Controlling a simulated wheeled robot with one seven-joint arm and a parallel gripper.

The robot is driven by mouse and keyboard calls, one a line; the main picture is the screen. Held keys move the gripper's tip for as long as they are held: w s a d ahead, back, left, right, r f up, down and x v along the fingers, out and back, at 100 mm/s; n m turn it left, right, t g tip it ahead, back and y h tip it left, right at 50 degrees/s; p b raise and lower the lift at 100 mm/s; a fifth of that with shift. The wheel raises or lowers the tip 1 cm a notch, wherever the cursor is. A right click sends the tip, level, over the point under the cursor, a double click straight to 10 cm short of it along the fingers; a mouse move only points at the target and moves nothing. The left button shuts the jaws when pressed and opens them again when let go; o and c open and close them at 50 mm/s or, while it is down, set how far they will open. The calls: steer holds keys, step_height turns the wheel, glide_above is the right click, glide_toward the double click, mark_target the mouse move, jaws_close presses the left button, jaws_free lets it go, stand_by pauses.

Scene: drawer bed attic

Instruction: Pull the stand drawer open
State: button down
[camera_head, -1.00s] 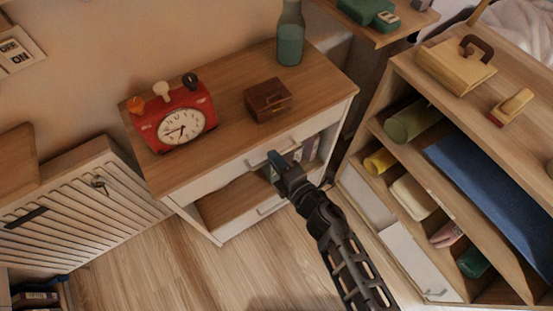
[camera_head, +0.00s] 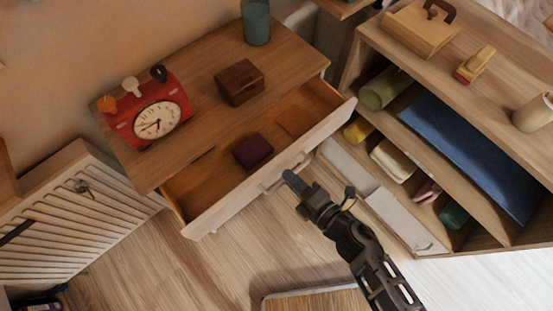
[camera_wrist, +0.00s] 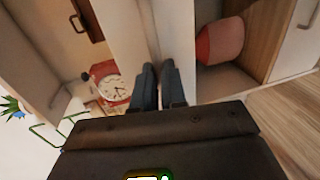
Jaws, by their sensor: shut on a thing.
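The stand (camera_head: 215,60) has a wooden top and stands against the wall in the head view. Its upper drawer is pulled out, with its white front (camera_head: 222,212) well clear of the body and its inside visible. A dark purple box (camera_head: 253,151) and a flat orange-brown item (camera_head: 294,121) lie in the drawer. My gripper (camera_head: 289,177) is shut on the drawer handle (camera_head: 268,188) at the middle of the front. In the wrist view my fingers (camera_wrist: 158,82) are close together against a pale panel; the handle between them is hard to make out there.
A shelf unit (camera_head: 425,150) is close on the right, a slatted white cabinet (camera_head: 80,215) on the left.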

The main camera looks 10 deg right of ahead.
steer(key=shift+f+v, duration=0.15)
steer(key=shift+v, duration=0.7)
steer(key=shift+f+v, duration=0.2)
steer(key=shift+v, duration=0.65)
steer(key=shift+f+v, duration=0.15)
steer(key=shift+v, duration=0.7)
steer(key=c, duration=1.2)
jaws_free()
steer(key=shift+s, duration=0.1)
steer(key=v, duration=0.7)
steer(key=shift+s+d+b, duration=0.25)
steer(key=shift+b, duration=0.2)
